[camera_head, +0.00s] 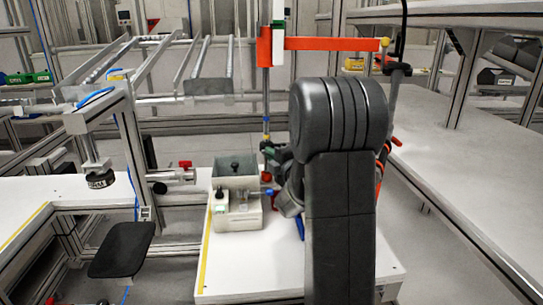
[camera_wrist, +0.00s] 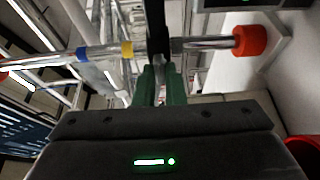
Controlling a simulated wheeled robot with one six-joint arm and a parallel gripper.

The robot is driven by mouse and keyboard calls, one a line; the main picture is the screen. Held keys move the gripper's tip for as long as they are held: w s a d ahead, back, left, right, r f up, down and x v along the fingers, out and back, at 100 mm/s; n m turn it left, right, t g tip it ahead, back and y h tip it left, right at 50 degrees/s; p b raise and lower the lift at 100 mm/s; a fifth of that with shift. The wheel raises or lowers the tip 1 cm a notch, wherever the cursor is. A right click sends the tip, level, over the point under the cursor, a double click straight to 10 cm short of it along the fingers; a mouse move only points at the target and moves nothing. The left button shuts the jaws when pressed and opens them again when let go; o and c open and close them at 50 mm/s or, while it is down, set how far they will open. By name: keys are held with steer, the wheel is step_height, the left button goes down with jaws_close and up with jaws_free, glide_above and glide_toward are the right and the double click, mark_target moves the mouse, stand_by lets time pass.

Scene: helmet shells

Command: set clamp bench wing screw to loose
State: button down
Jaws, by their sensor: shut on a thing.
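A metal clamp rod (camera_wrist: 205,43) with a yellow band, a blue band and a red end cap (camera_wrist: 250,41) crosses the wrist view. It stands upright in the head view (camera_head: 266,95), below an orange arm (camera_head: 325,43). A dark collar (camera_wrist: 157,30) sits around the rod. A small grey piece, probably the wing screw (camera_wrist: 160,64), shows at the collar. My gripper's green fingers (camera_wrist: 160,82) are shut on it; the fingers hide most of it, so its turn cannot be told. In the head view my gripper (camera_head: 270,152) is beside the rod, partly hidden by my arm.
A grey-beige box (camera_head: 236,172) stands on the white table (camera_head: 255,270), left of the rod. A red-handled valve (camera_head: 185,165) is further left. A black seat (camera_head: 122,248) is at the lower left. A long white bench (camera_head: 455,160) runs along the right.

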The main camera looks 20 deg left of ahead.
steer(key=shift+f+b, duration=0.15)
steer(key=shift+b, duration=0.25)
steer(key=m+b, duration=0.1)
steer(key=b, duration=0.2)
steer(key=shift+f+m+y, duration=0.25)
steer(key=shift+m+y, duration=0.05)
steer(key=shift+m, duration=0.1)
steer(key=m+t+b, duration=0.1)
steer(key=m+b, duration=0.1)
steer(key=b, duration=0.2)
steer(key=shift+f, duration=0.1)
steer(key=m+b, duration=0.2)
steer(key=m+t+b, duration=0.1)
steer(key=b, duration=0.1)
steer(key=shift+a+m+t+y, duration=0.1)
steer(key=shift+m+t+y, duration=0.2)
steer(key=shift+m, duration=0.1)
steer(key=shift+r+b, duration=0.3)
steer(key=shift+b, duration=0.1)
steer(key=c, duration=1.5)
jaws_free()
